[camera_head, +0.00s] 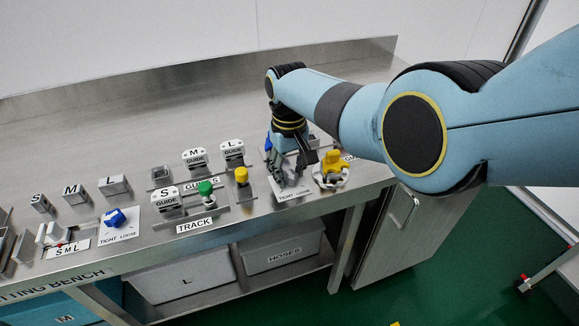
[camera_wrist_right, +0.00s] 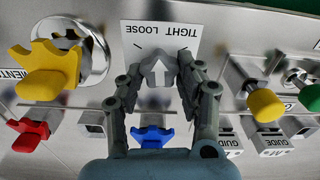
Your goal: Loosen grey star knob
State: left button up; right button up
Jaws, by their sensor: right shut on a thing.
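The grey star knob (camera_head: 288,181) sits on a white plate marked TIGHT and LOOSE (camera_head: 292,194) near the bench's front edge. My right gripper (camera_head: 288,176) reaches down over it and hides most of it in the head view. In the right wrist view the grey knob (camera_wrist_right: 158,72) lies between the two fingers of my right gripper (camera_wrist_right: 160,74), which is shut on it. A white arrow on the knob points up in that view, between the two marks on the plate (camera_wrist_right: 160,25). My left gripper is not in view.
A yellow knob on a round metal fitting (camera_head: 331,167) stands close to the right. A yellow-topped post (camera_head: 241,176) and a green knob (camera_head: 205,188) are to the left.

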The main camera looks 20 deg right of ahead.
aim_at(288, 173)
jog(key=n+p, duration=0.1)
jog(key=n, duration=0.3)
jog(key=shift+a+r+n, duration=0.1)
jog(key=shift+n, duration=0.2)
jog(key=n, duration=0.4)
jog(key=shift+n, duration=0.3)
jog(key=shift+p, duration=0.3)
jog(key=o, duration=1.1)
jog(key=shift+o, duration=0.2)
notch_tip(288, 173, up, 12)
